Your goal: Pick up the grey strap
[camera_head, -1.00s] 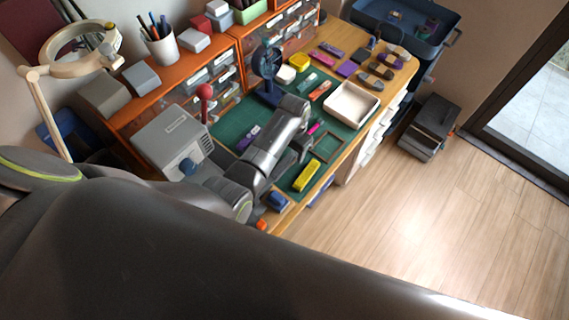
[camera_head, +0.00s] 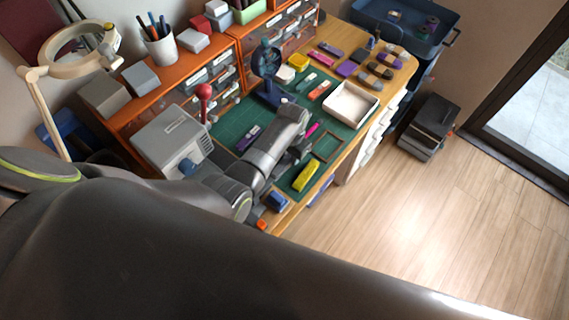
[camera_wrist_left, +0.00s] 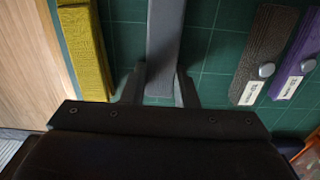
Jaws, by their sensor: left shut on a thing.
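The grey strap (camera_wrist_left: 166,40) is a long, light grey band in the left wrist view. It runs from between my fingertips up to the top edge of the picture. My left gripper (camera_wrist_left: 160,88) is shut on it, with one finger on each side of its near end. In the head view my left gripper (camera_head: 298,152) is over the green mat, and my own arm hides the held strap. I cannot tell how far the strap is above the mat. My right gripper is not in view.
A yellow strap (camera_wrist_left: 84,50) lies to the left, near the wooden table edge. A dark grey-brown strap (camera_wrist_left: 264,45) and a purple strap (camera_wrist_left: 304,55), with snaps and labels, lie to the right. A white tray (camera_head: 373,101) and an empty frame (camera_head: 327,146) are nearby.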

